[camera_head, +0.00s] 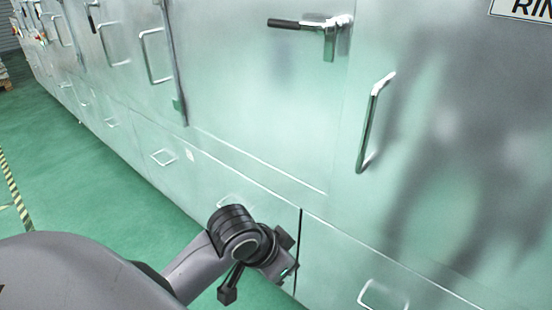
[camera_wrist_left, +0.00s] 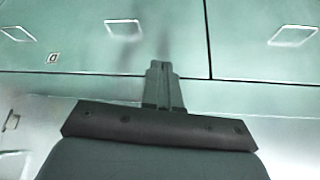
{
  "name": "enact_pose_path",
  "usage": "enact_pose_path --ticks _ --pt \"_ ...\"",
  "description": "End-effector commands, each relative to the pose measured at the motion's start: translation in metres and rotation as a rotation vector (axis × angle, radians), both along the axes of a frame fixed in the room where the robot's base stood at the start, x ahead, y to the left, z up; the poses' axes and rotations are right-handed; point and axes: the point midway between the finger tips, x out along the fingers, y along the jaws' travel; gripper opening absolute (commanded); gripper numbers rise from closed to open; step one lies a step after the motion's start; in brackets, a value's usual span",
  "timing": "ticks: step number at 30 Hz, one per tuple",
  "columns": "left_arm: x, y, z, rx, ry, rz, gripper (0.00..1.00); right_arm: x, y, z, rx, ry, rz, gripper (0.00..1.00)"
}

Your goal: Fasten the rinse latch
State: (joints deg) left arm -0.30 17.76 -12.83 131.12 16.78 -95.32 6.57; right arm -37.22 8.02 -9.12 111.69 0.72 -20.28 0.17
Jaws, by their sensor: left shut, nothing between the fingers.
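A lever latch (camera_head: 312,27) with a black grip is mounted high on the steel front, near a vertical door seam. Its lever lies about horizontal, with the grip pointing left. My right gripper is not in view.
A vertical bar handle (camera_head: 369,125) stands out from the panel right of the latch. Lower panels carry small loop handles (camera_head: 382,296). More doors with handles run off to the left. The green floor (camera_head: 80,175) is clear at left.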

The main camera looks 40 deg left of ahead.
Motion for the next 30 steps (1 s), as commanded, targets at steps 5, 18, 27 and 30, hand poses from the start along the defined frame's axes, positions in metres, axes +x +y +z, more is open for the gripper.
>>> enact_pose_path --ticks 5,18,27,30 --pt "0.053 0.004 0.05 0.011 -0.074 -0.032 0.0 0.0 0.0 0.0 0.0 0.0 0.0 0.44" --pt "0.134 0.041 0.208 0.044 -0.217 -0.004 0.0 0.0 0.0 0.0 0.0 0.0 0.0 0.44" --pt "0.14 0.083 0.34 0.023 -0.313 0.086 0.0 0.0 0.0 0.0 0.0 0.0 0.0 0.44" --pt "0.132 0.099 0.385 0.003 -0.347 0.125 0.0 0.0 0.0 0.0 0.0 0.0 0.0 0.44"
